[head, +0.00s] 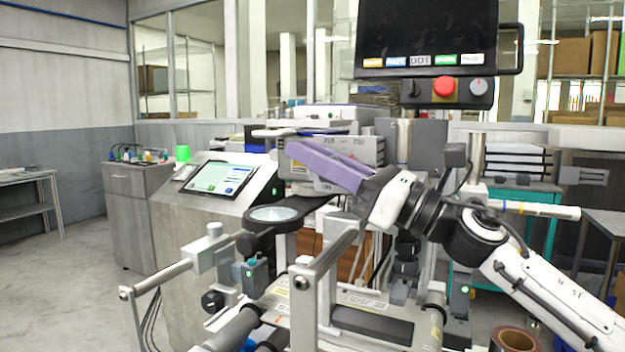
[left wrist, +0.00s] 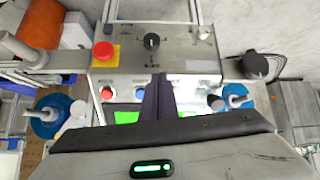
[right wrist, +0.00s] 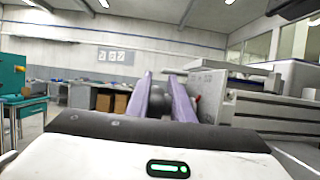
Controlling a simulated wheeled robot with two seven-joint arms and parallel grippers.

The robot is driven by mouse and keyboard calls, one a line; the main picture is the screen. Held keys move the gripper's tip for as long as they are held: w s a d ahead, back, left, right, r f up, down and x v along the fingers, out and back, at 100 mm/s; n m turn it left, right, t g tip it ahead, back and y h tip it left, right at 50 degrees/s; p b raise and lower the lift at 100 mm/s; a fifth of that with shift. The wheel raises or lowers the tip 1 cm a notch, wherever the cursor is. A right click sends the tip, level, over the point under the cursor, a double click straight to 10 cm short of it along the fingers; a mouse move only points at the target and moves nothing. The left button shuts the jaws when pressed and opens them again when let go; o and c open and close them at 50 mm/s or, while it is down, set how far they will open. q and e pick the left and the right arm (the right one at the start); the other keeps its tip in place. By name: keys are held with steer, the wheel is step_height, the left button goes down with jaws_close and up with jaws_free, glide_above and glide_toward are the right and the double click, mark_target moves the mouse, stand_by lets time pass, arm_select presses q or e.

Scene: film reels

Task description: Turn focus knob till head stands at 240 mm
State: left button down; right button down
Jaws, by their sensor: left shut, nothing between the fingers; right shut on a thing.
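My right gripper (head: 293,150), with long purple fingers, reaches left across the machine in front of a grey unit with printed markings (head: 325,176). In the right wrist view, its fingers (right wrist: 162,78) are on either side of a small dark round part (right wrist: 160,103), which looks like the focus knob and is partly hidden. The grey unit (right wrist: 268,108) is just right of the fingers there. I cannot read the head's height in millimetres. My left gripper (left wrist: 160,78) shows only in its wrist view, its dark fingers together and empty over a control panel.
The panel carries a red button (left wrist: 103,51) and a black rotary knob (left wrist: 151,41). A large screen (head: 425,40) stands above the machine, and a tilted touch screen (head: 220,178) is left of it. A round lens (head: 272,214) and metal rails (head: 325,262) crowd the front. Open floor lies left.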

steer(key=c, duration=1.7)
jaws_free()
steer(key=shift+s+a+f, duration=0.3)
steer(key=shift+s+f, duration=0.05)
steer(key=shift+s, duration=0.1)
steer(key=shift+c, duration=0.2)
steer(key=shift+w, duration=0.1)
steer(key=shift+d+r, duration=0.1)
steer(key=shift+r, duration=0.05)
steer(key=shift+d, duration=0.1)
steer(key=b+v, duration=0.1)
steer(key=v, duration=0.9)
steer(key=shift+d, duration=0.1)
